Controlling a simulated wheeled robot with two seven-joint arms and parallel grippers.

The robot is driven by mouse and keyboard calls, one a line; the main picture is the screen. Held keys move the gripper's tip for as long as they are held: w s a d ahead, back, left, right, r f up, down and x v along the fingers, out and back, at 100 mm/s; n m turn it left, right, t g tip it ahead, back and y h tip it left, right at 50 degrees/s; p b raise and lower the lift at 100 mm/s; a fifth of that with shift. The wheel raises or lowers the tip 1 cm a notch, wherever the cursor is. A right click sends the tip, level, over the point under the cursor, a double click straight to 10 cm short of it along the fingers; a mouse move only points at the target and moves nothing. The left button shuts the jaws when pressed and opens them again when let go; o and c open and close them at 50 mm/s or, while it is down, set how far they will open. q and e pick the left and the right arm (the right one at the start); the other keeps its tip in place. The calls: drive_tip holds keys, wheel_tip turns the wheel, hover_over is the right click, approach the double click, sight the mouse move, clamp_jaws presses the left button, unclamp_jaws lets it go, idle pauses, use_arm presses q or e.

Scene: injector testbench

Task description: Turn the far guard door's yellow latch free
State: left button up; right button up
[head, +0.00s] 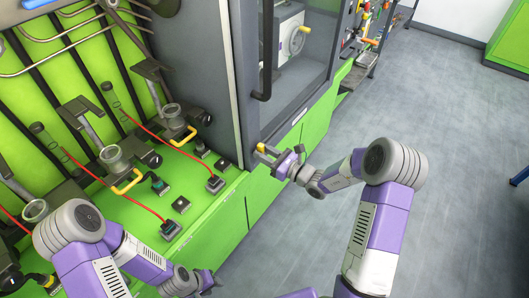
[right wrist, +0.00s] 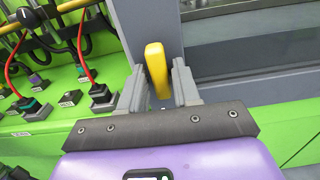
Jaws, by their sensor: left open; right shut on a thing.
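The yellow latch (head: 261,147) sits low on the grey frame post of the guard door (head: 312,68). In the right wrist view the latch (right wrist: 157,68) stands nearly upright, tilted slightly, between the two grey fingers. My right gripper (head: 268,153) is shut on the latch from the front; its fingers (right wrist: 159,88) hide part of the latch's lower end. My left gripper (head: 214,281) is open, low at the bottom edge of the head view, away from the door and partly hidden by its own arm.
A black vertical handle (head: 267,55) runs up the door. On the left is a green bench (head: 205,195) with clamps, yellow handles, red cables and small dark sockets. The grey floor (head: 455,150) is open on the right.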

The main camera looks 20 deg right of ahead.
drive_tip(key=o, duration=0.8)
drive_tip(key=p+v, duration=0.1)
drive_tip(key=v, duration=0.6)
drive_tip(key=shift+s+d, duration=0.2)
drive_tip(key=shift+s, duration=0.05)
drive_tip(key=shift+a, duration=0.1)
